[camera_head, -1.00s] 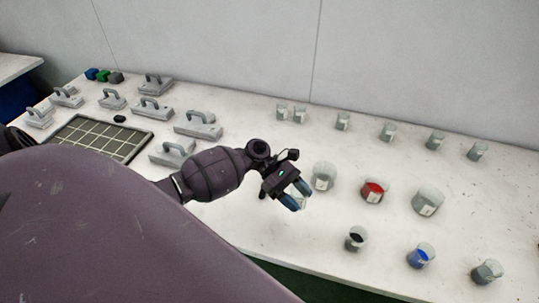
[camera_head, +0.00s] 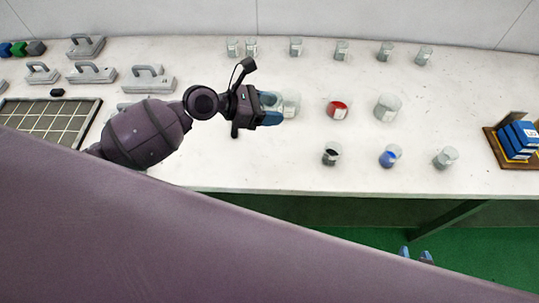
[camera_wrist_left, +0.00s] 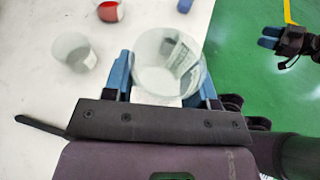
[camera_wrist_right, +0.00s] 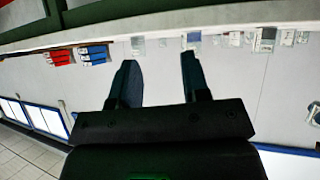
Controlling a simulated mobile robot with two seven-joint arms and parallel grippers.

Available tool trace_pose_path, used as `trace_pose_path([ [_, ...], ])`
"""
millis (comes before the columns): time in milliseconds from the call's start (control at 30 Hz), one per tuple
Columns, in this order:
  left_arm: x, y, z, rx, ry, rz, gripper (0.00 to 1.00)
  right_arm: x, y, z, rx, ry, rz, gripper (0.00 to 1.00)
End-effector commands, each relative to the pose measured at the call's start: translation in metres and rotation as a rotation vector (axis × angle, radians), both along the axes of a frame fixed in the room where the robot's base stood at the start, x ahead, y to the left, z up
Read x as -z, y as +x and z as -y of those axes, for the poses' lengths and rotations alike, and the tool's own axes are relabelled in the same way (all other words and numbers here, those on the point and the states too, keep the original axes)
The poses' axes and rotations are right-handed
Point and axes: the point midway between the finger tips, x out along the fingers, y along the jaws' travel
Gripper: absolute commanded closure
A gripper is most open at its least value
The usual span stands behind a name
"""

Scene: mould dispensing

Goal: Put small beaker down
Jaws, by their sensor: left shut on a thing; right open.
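My left gripper (camera_head: 271,108) is shut on a small clear beaker, which is mostly hidden between the fingers in the head view. In the left wrist view the small beaker (camera_wrist_left: 165,62) sits between both fingers, with a pale label on its side. My right gripper (camera_head: 416,255) is open and empty, beyond the table's front edge.
Nearby stand a red-filled beaker (camera_head: 337,108), a large clear beaker (camera_head: 387,107), a dark-filled beaker (camera_head: 331,154), a blue-filled beaker (camera_head: 390,156) and a grey beaker (camera_head: 445,157). Several small beakers line the back. A gridded tray (camera_head: 45,118) and handled blocks (camera_head: 92,73) are left.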

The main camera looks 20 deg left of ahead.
Motion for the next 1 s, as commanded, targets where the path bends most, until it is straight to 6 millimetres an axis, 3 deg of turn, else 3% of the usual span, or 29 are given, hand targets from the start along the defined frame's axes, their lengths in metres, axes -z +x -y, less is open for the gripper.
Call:
trace_pose_path([
  [600, 0.133, 0.000, 0.000, -0.002, 0.000, -0.006, 0.72, 0.025, 0.012, -0.002, -0.007, 0.000, 0.031, 0.57],
  [1000, 0.171, -0.001, 0.000, -0.002, 0.000, -0.006, 0.72, 0.039, 0.012, -0.003, -0.007, 0.001, 0.027, 0.57],
])
